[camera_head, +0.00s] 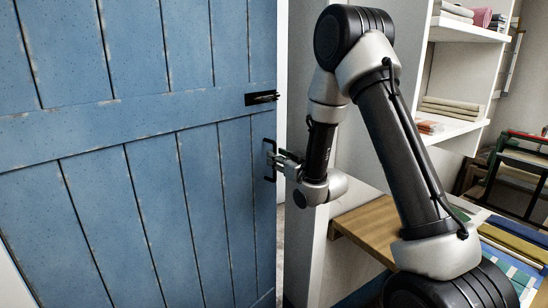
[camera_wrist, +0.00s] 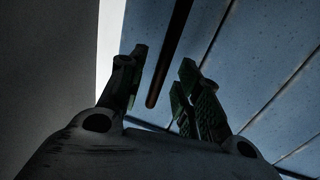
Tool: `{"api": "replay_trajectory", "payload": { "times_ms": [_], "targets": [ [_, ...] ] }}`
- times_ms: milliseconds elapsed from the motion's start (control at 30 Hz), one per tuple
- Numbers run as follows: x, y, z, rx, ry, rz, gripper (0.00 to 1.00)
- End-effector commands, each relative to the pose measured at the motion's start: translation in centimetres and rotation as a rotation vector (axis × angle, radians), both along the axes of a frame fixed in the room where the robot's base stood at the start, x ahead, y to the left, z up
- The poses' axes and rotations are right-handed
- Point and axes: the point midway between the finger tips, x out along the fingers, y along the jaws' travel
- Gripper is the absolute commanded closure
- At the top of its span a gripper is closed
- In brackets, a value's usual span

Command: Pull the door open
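The blue plank door (camera_head: 130,165) fills the left of the head view, and its planks also show in the wrist view (camera_wrist: 250,60). A dark pull handle (camera_head: 268,147) is near the door's right edge. My gripper (camera_head: 279,158) is at this handle, coming from the right. In the wrist view my gripper's fingers (camera_wrist: 160,88) are apart, with the dark handle bar (camera_wrist: 169,55) showing between them. Gaps show on both sides of the bar, so no grip on it is visible. A black latch (camera_head: 262,98) sits above the handle.
A pale strip with some floor shows beyond the door's right edge.

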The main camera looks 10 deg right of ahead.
Motion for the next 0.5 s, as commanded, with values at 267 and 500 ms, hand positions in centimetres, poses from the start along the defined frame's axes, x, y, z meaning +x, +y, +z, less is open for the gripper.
{"api": "replay_trajectory", "payload": {
  "times_ms": [267, 500],
  "targets": [
    [1.9, 0.8, 0.0, 0.0, 0.0, 0.0, 0.66],
    [1.9, 0.8, 0.0, 0.0, 0.0, 0.0, 0.74]
  ]
}}
